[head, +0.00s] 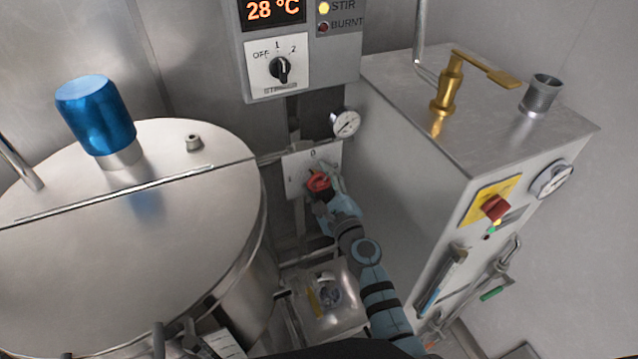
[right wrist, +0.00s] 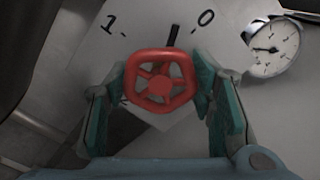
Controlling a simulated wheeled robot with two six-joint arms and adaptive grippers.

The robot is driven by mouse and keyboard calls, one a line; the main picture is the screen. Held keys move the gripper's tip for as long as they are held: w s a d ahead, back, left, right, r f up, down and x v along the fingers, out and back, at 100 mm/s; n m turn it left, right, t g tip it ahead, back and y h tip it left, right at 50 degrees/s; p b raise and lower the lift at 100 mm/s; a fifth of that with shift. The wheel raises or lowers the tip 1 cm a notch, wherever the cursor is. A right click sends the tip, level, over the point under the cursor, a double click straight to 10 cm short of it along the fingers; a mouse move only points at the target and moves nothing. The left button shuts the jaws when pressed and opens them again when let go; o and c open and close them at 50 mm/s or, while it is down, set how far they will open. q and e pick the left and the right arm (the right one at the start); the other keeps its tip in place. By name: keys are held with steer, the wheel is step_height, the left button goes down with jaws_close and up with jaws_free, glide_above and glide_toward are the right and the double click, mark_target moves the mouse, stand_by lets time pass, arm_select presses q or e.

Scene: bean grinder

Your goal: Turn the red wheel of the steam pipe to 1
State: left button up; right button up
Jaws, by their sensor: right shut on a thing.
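The red wheel (head: 318,181) sits in front of a pale dial plate (head: 296,165) on the steam pipe, below the control box. My right gripper (head: 324,184) is at the wheel. In the right wrist view the red wheel (right wrist: 160,81) lies between the two fingers of my right gripper (right wrist: 161,88), which is shut on its rim from both sides. The dial plate (right wrist: 150,32) shows a 1 at upper left and a 0 at upper right. A dark pointer mark stands between them, nearer the 0. My left gripper is not in view.
A round pressure gauge (head: 345,123) is just right of the plate. A large steel drum (head: 190,230) with a blue cap (head: 95,113) stands at left. A steel cabinet (head: 420,150) stands close at right. The control box (head: 300,50) is above.

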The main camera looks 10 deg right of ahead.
steer(key=n+b, duration=0.1)
steer(key=n, duration=0.5)
steer(key=shift+f, duration=0.1)
steer(key=n+b, duration=0.2)
steer(key=n, duration=0.4)
steer(key=shift+n, duration=0.3)
steer(key=o, duration=1.2)
